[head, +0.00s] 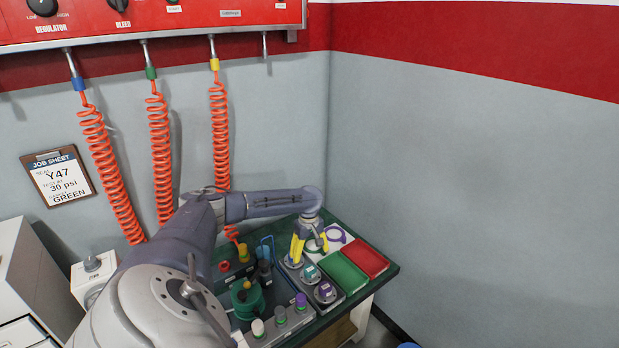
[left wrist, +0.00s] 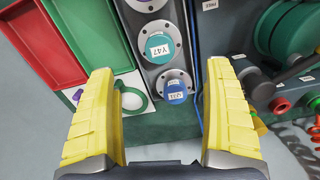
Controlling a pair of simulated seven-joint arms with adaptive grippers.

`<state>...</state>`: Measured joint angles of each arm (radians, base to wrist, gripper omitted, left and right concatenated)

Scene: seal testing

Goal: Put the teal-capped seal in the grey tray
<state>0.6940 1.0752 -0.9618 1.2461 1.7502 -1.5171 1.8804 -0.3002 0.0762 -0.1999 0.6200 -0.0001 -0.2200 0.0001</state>
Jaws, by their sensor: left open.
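The teal-capped seal, labelled Y47, stands in a round metal flange of a grey rack in the left wrist view (left wrist: 159,47); a teal cap also shows in the head view (head: 309,272). A blue-capped seal (left wrist: 175,90) is in the neighbouring flange. My left gripper (left wrist: 160,70) is open and empty, its yellow fingers apart above the rack end. In the head view the left gripper (head: 310,247) points down beside the seals. A dark grey area (left wrist: 225,14) lies beside the rack; I cannot tell if it is the grey tray.
A green tray (head: 343,272) and a red tray (head: 364,258) lie right of the rack. A green ring (left wrist: 133,100) lies on a white pad. A purple-capped seal (head: 325,290) sits in the rack. Green equipment (head: 247,299) and capped bottles crowd the left.

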